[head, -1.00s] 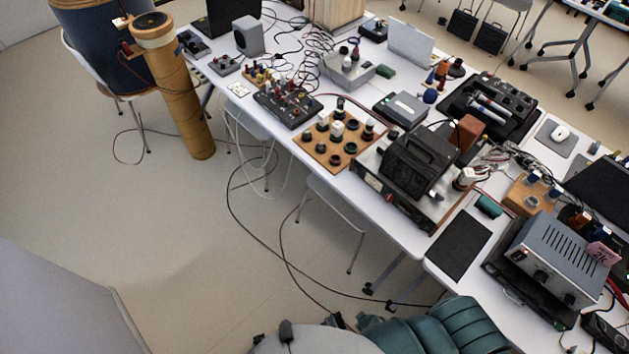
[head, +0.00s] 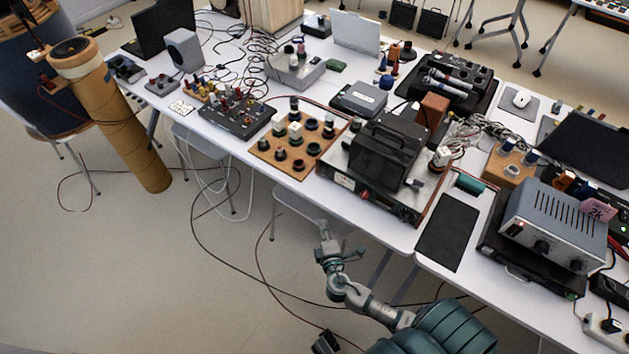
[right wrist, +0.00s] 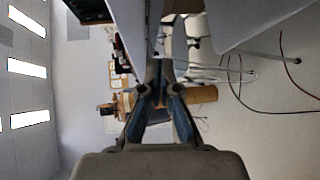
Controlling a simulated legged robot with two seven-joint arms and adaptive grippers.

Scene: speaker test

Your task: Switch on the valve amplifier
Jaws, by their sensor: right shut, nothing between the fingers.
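A grey vented metal box (head: 556,222) with dark front knobs and a pink tag stands on a black unit at the right of the table in the head view. A wide chassis (head: 372,196) with a black handled case on top stands left of it. I cannot tell for sure which is the valve amplifier, nor make out its switch. My right gripper (head: 325,234) is shut and empty, in front of and below the table's front edge, apart from both units. In the right wrist view its fingers (right wrist: 160,78) are together. My left gripper is not in view.
A black mat (head: 450,236) lies between the chassis and the grey box. A wooden board (head: 263,150) with several sockets and parts lies left of the chassis. Cables trail over the floor below the table. A brown column (head: 120,130) stands at the left.

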